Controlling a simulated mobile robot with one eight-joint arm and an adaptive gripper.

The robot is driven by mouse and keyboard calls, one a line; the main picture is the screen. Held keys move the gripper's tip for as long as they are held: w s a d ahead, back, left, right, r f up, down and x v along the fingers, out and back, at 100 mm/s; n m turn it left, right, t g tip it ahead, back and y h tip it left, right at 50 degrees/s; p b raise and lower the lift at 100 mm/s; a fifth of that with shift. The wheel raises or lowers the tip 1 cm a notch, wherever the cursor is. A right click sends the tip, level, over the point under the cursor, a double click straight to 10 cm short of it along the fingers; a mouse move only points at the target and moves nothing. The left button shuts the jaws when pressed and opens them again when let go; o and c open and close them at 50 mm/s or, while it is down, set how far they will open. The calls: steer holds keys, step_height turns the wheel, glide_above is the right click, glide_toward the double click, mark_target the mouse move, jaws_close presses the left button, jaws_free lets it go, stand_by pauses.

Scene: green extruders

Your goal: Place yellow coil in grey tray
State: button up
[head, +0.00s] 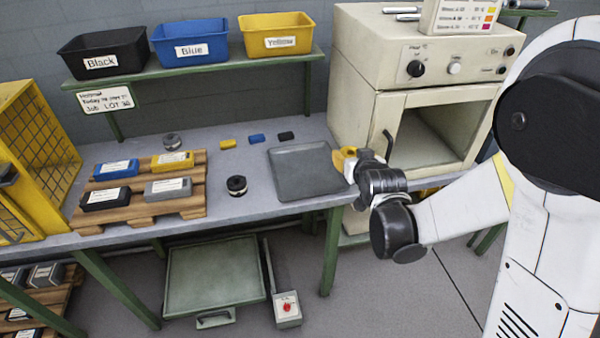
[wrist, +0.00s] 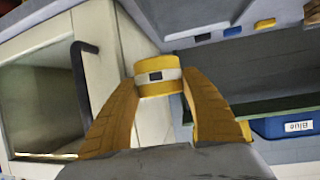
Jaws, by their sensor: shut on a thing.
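The yellow coil (wrist: 155,60) has a pale band with a dark square on it. It sits between the orange-brown fingers of my gripper (wrist: 160,84), which are shut on it in the wrist view. In the head view, the coil (head: 342,160) is partly hidden by my gripper (head: 352,163). The gripper is at the right edge of the grey tray (head: 305,177), with the coil appearing above the table. I cannot tell its exact height. The tray is flat, lies on the workbench and looks empty.
The cream oven (head: 440,90) stands open just behind and right of my gripper; its handle (wrist: 84,75) is close in the wrist view. A dark coil (head: 236,185) lies left of the tray. Small blocks (head: 257,138) lie behind it. Labelled bins (head: 190,45) stand on the shelf.

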steer(key=w+a+f+n+y, duration=0.2)
steer(key=w+a+f, duration=0.1)
steer(key=w+a, duration=0.8)
steer(key=b, duration=0.3)
glide_above(306, 171)
step_height(306, 171, down, 6)
steer(key=shift+f, duration=0.1)
step_height(306, 171, down, 4)
steer(key=shift+r+b, duration=0.2)
steer(key=shift+b, duration=0.75)
steer(key=shift+r, duration=0.15)
steer(key=o, duration=1.2)
